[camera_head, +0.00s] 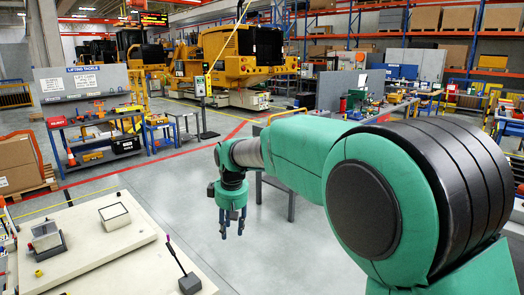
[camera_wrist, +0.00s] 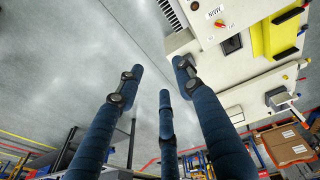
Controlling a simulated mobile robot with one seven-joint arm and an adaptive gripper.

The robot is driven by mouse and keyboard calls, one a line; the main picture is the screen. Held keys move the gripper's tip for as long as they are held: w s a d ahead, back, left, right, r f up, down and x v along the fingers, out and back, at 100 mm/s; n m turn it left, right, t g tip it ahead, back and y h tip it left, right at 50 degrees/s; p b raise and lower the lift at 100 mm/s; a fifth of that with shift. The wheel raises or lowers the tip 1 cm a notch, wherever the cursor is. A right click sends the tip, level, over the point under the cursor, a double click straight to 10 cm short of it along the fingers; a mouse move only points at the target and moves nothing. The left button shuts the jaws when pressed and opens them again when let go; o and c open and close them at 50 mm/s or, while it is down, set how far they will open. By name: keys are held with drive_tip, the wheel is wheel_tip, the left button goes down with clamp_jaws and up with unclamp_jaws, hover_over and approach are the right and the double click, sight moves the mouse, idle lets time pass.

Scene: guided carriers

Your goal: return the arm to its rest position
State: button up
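My arm, in green padded covers, reaches from the right side of the head view toward the middle. My gripper (camera_head: 232,226) hangs from its end with dark blue fingers pointing down. In the wrist view my gripper (camera_wrist: 158,85) shows three blue fingers spread apart with nothing between them. The gripper is beside the right edge of a pale worktop (camera_head: 85,221) and appears over open floor; its exact height is hard to tell. No object is held.
On the worktop are a white-topped box (camera_head: 114,216), a grey box (camera_head: 46,236) and a dark block with a purple-tipped rod (camera_head: 189,284). A blue workbench (camera_head: 97,144) stands behind. The wrist view shows a red-yellow switch (camera_wrist: 220,24). Grey floor (camera_head: 180,172) is clear.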

drive_tip(key=s+d+r+m+t, duration=0.1)
drive_tip(key=s+d+r+m, duration=0.1)
drive_tip(key=s+d+r, duration=0.35)
drive_tip(key=s+d+r+m, duration=0.1)
drive_tip(key=s+d+r, duration=0.1)
drive_tip(key=s+d, duration=0.55)
drive_tip(key=s+d+r+m+t, duration=0.1)
drive_tip(key=s+d+r+m, duration=0.15)
drive_tip(key=s+d, duration=0.4)
drive_tip(key=s+d+f+m, duration=0.1)
drive_tip(key=s+d, duration=0.3)
drive_tip(key=s, duration=0.3)
drive_tip(key=s+d+f+m+t, duration=0.1)
drive_tip(key=s+d+m, duration=0.1)
drive_tip(key=s, duration=0.5)
drive_tip(key=s+d+f+m+h, duration=0.1)
drive_tip(key=s+d+f+m, duration=0.1)
drive_tip(key=s+d, duration=0.3)
drive_tip(key=shift+s+d, duration=0.35)
drive_tip(key=shift+s, duration=0.65)
